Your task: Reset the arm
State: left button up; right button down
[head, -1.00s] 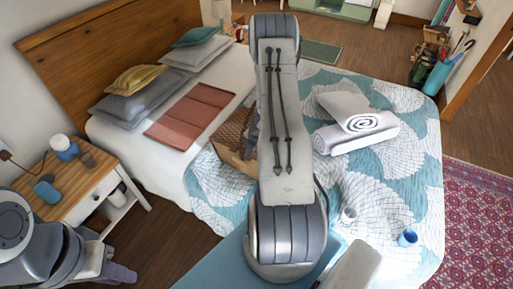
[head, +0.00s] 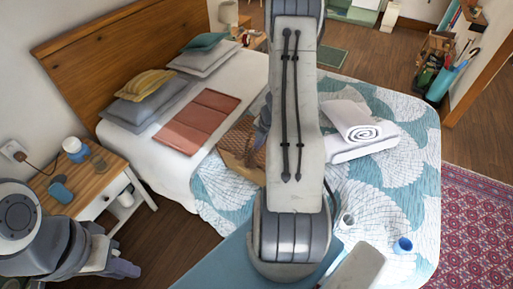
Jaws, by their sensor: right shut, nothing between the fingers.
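My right arm (head: 297,150) rises through the middle of the head view, its large pale link and grey joint covering part of the bed. Only a bit of my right gripper (head: 263,118) shows at the left edge of that link, in front of the wicker basket (head: 238,147) on the bed. It is shut with nothing seen in it; the rest is hidden behind the arm. My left gripper (head: 122,268) is at the lower left, low beside the nightstand, and its finger opening is not clear.
The nightstand (head: 92,185) holds a white-lidded blue jar (head: 75,150) and a blue cup (head: 60,192), close to my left arm. On the bed (head: 400,205) lie rolled towels (head: 358,130), a white mug (head: 346,221) and a blue cup (head: 402,246). Floor is clear between nightstand and bed.

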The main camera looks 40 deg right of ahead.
jog(key=shift+s+r, duration=0.1)
jog(key=shift+r, duration=0.4)
jog(key=w+a+r+n+y+b, duration=0.1)
jog(key=w+a+r+n+b, duration=0.15)
jog(key=a+n, duration=0.55)
jog(key=w+a+r+n+y+b, duration=0.1)
jog(key=w+a+r+n+b, duration=0.15)
jog(key=a+n, duration=0.55)
jog(key=s+a+r+n+g+b, duration=0.2)
jog(key=a+r+n, duration=0.1)
jog(key=a+n, duration=0.85)
jog(key=s+a+r+n+g+b, duration=0.15)
jog(key=s+a+n+b, duration=0.25)
jog(key=s+a+n, duration=1)
jog(key=s+d+n+h+b, duration=0.1)
jog(key=s+n, duration=0.6)
jog(key=n, duration=1)
jog(key=shift+s+d+f+h+b, duration=0.15)
jog(key=shift+d+f+h+b, duration=0.25)
jog(key=shift+d+b, duration=0.45)
